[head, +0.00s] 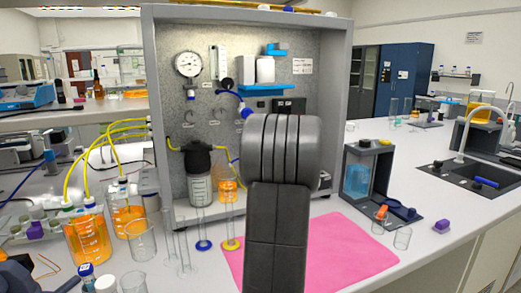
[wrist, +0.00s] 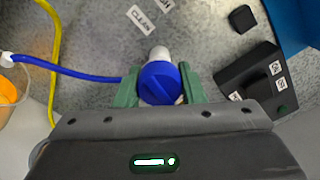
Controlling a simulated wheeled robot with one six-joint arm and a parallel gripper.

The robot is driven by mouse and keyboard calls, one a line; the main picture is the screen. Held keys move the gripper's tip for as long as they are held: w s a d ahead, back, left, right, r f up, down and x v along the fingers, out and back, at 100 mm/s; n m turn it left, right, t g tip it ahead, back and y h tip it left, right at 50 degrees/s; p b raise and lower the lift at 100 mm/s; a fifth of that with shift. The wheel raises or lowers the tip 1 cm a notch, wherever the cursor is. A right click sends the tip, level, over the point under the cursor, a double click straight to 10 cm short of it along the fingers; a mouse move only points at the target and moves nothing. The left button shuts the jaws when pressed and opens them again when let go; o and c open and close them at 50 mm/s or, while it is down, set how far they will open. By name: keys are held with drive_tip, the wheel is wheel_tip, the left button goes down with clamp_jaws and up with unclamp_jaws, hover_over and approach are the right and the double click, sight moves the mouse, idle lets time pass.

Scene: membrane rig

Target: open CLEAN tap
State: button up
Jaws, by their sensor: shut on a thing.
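The CLEAN tap's blue round knob (wrist: 162,84) is in the middle of the wrist view, with a raised ridge running diagonally across it. A white fitting sticks out above it, and the CLEAN label (wrist: 140,19) is on the grey panel beyond. My gripper (wrist: 160,90) is shut on the knob, one green finger on each side. In the head view my arm hides the gripper; a bit of blue at the tap (head: 246,113) shows just above the arm.
A blue tube (wrist: 68,71) runs left from the tap, near a yellow tube (wrist: 54,40). A black switch box (wrist: 250,82) stands close on the right. Below the panel are a dark-topped filter vessel (head: 199,175), glass cylinders and a pink mat (head: 345,255).

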drive_tip(key=shift+n+b, duration=0.9)
drive_tip(key=shift+n, duration=0.1)
drive_tip(key=o, duration=1)
drive_tip(key=b+v, duration=0.2)
drive_tip(key=v, duration=1.2)
drive_tip(key=shift+w, duration=0.15)
